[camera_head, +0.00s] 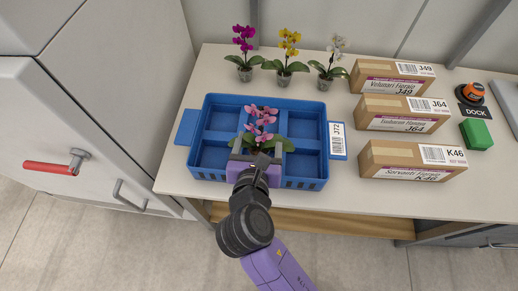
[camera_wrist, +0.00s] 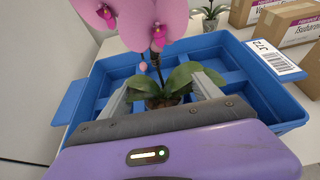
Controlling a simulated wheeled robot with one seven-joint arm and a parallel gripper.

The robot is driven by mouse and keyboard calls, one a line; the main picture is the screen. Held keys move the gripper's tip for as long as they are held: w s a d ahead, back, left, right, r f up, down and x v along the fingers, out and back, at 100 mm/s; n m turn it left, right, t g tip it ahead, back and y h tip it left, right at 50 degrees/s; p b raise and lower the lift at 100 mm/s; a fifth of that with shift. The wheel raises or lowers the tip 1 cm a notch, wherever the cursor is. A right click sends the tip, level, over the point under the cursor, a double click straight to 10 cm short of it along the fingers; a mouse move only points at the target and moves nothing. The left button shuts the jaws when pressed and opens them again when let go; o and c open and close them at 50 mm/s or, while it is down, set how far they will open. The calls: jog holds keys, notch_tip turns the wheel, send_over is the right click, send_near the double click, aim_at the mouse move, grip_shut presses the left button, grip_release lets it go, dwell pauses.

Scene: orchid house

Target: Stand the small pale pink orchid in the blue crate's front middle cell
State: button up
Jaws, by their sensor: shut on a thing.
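The blue crate (camera_head: 308,183) stands on the bench and is divided into several cells. The small pale pink orchid (camera_head: 263,135) is upright over the crate's front middle part. My gripper (camera_head: 258,150) is shut on its pot, coming in over the crate's front wall. In the wrist view the gripper (camera_wrist: 160,100) has a finger on each side of the clear pot (camera_wrist: 155,103), below the leaves and pink flowers (camera_wrist: 130,20). The pot's base is hidden, so I cannot tell whether it touches the cell floor. The outer cells in view look empty.
Magenta (camera_head: 244,60), yellow (camera_head: 287,57) and white (camera_head: 331,62) orchids stand behind the crate. Cardboard boxes (camera_head: 410,160) lie to its right, beyond the J72 label (camera_head: 337,140). A green block (camera_head: 476,134) and DOCK button (camera_head: 473,93) are farther right.

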jog(key=shift+f+b, duration=0.3)
jog(key=shift+f, duration=1.75)
jog(key=shift+f, duration=0.1)
jog(key=o, duration=1.5)
jog(key=shift+f, duration=0.1)
jog(key=shift+o, duration=0.2)
jog(key=shift+s+r, duration=0.1)
jog(key=shift+r, duration=0.1)
jog(key=v, duration=1.1)
jog(key=shift+s+r, duration=0.25)
jog(key=shift+s, duration=0.1)
